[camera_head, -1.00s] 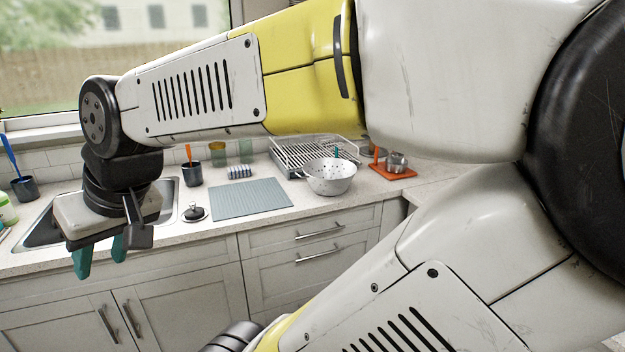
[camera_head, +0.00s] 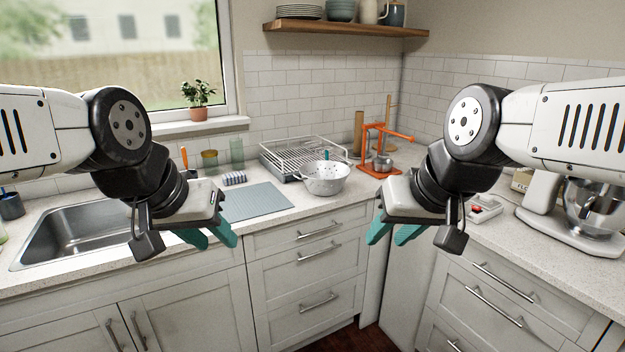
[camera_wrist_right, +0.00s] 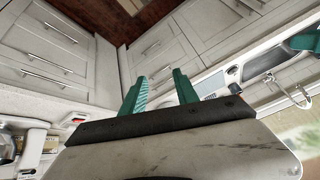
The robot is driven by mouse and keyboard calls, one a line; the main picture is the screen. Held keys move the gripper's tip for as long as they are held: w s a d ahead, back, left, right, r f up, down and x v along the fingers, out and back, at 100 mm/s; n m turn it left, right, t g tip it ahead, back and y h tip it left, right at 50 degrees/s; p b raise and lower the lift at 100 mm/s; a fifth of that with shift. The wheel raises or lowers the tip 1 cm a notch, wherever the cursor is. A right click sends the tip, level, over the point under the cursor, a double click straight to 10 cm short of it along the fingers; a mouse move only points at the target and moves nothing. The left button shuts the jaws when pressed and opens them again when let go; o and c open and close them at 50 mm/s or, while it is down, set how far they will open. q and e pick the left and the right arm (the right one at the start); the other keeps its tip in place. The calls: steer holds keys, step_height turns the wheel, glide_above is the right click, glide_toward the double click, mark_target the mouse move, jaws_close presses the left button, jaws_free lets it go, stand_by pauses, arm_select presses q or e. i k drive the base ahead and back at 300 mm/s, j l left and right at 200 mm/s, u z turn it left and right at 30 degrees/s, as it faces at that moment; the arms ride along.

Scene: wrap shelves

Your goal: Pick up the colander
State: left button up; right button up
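The colander (camera_head: 326,180) is a white, perforated bowl with a side handle. It stands upright on the counter, in front of the dish rack, in the head view. My left gripper (camera_head: 220,244) is in front of the counter edge, left of the colander and lower in the picture, with its teal fingers apart and empty. My right gripper (camera_head: 386,242) is lower and to the right of the colander, also open and empty. Its spread fingers show in the right wrist view (camera_wrist_right: 159,84). Neither gripper touches the colander. I cannot make out the colander in the right wrist view.
A wire dish rack (camera_head: 300,146) stands behind the colander. A blue-grey mat (camera_head: 252,203) lies to its left, beside the sink (camera_head: 80,235). A mixer (camera_head: 578,215) stands far right.

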mark_target(322, 178)
steer(key=z, duration=0.15)
steer(key=i+l+u, duration=0.15)
steer(key=i+u, duration=0.25)
steer(key=i, duration=0.85)
